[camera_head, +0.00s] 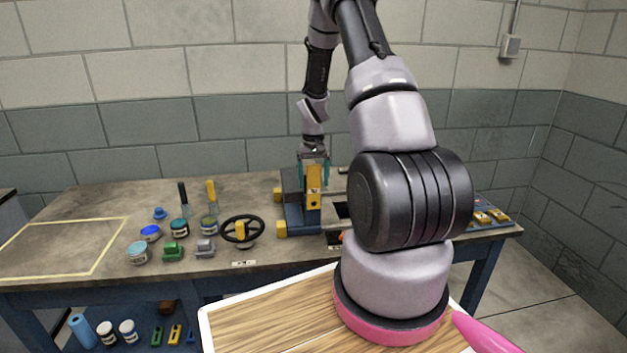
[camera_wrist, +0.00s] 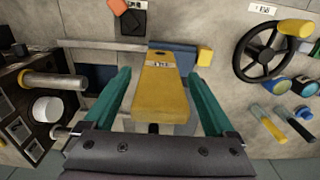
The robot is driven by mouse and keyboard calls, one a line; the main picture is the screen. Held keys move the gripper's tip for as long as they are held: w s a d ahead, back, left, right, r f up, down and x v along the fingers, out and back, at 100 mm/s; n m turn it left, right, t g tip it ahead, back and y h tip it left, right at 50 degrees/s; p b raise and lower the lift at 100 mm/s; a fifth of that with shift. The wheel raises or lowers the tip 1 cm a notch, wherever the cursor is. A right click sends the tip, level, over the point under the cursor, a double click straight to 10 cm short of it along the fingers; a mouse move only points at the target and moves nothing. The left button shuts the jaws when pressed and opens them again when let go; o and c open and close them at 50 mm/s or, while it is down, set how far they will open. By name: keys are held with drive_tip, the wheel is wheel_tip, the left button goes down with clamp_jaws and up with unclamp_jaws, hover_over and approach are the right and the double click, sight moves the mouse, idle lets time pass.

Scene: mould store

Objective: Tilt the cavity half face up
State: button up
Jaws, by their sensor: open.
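My gripper (camera_wrist: 158,100) is open, with its teal fingers on either side of a yellow labelled bar (camera_wrist: 160,82). Gaps show between fingers and bar, so it is not clamped. In the head view my gripper (camera_head: 313,172) points down over the same yellow bar (camera_head: 314,187), which stands at a blue fixture with yellow corner blocks (camera_head: 295,216). A dark upright block (camera_head: 291,182) stands just left of the bar. I cannot tell surely which part is the cavity half. A dark block with metal pins (camera_wrist: 38,100) shows at left in the wrist view.
A black handwheel (camera_head: 242,231) stands left of the fixture, with several jars, tools and small green and grey blocks beyond it. A yellow-outlined area (camera_head: 62,248) at the table's left is empty. My arm hides much of the table's right side.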

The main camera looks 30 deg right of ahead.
clamp_jaws()
drive_tip(key=shift+a, duration=0.15)
drive_tip(key=w+a+f+g+h, duration=0.2)
drive_tip(key=a+f+h, duration=0.6)
drive_tip(key=h, duration=0.8)
drive_tip(key=shift+w+a+g, duration=0.25)
drive_tip(key=shift+w+g, duration=0.05)
drive_tip(key=shift+g, duration=1)
drive_tip(key=shift+f, duration=0.15)
